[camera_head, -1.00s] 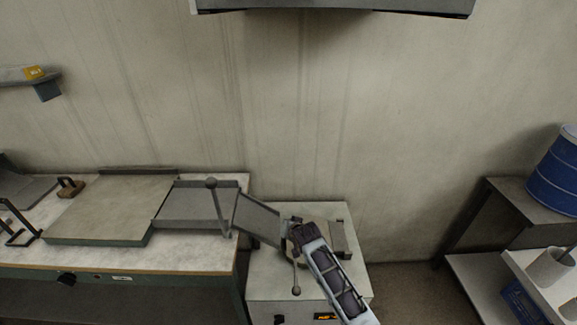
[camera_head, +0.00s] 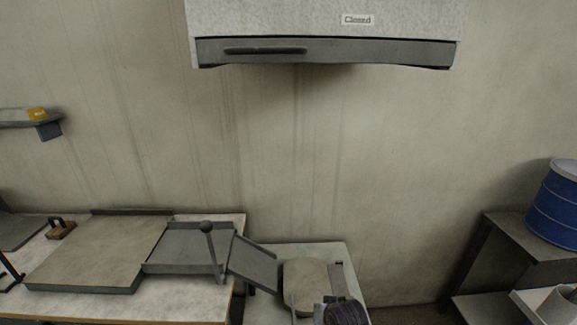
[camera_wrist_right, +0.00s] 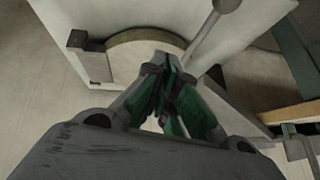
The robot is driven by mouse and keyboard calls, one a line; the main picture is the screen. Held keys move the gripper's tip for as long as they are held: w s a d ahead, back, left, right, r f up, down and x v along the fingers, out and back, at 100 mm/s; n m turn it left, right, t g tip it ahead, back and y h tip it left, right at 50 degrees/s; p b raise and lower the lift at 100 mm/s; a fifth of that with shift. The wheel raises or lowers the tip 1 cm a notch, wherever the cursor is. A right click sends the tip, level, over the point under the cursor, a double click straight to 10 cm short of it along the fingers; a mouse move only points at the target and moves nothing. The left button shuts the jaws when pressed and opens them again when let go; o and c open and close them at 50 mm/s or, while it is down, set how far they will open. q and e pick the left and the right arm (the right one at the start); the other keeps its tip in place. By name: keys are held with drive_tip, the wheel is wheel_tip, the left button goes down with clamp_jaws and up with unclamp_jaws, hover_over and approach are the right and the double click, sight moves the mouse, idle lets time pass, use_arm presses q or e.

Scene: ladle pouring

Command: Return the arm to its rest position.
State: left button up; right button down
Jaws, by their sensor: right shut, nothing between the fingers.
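My right gripper (camera_wrist_right: 164,68) is shut and empty in the right wrist view, with its green-sided fingers together. It hangs over the white cabinet (camera_wrist_right: 65,20) with the round beige plate (camera_wrist_right: 145,58). I cannot tell how far above the plate it is. In the head view only a dark part of my right arm shows at the bottom edge, in front of the cabinet and at the lower right of the round plate (camera_head: 304,272). The rest of that arm is out of the picture. My left arm and gripper are not in view.
A workbench (camera_head: 120,306) stands at the left with a flat board (camera_head: 100,250) and a ball-topped lever (camera_head: 207,227). A sloping chute (camera_head: 253,262) leads toward the round plate. A hood marked "Closed" (camera_head: 325,50) hangs above. A blue drum (camera_head: 553,205) stands on a right-hand shelf.

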drive_tip(key=s+d+r+n+g+h, duration=0.1)
drive_tip(key=s+d+r+g, duration=0.15)
drive_tip(key=s+d, duration=0.55)
drive_tip(key=s+d+r+n+g+h, duration=0.1)
drive_tip(key=s+d+r, duration=0.3)
drive_tip(key=s, duration=0.8)
wheel_tip(320, 180, down, 33)
drive_tip(key=s, duration=0.3)
drive_tip(key=s+d+f+g, duration=0.1)
drive_tip(key=s+d+f, duration=0.1)
drive_tip(key=s+f, duration=0.8)
drive_tip(key=s+d+f+g, duration=0.1)
drive_tip(key=s+d+f, duration=0.1)
drive_tip(key=s+f, duration=0.8)
drive_tip(key=shift+s+d+f+n, duration=0.3)
drive_tip(key=shift+s+d+n, duration=0.1)
drive_tip(key=shift+s, duration=0.6)
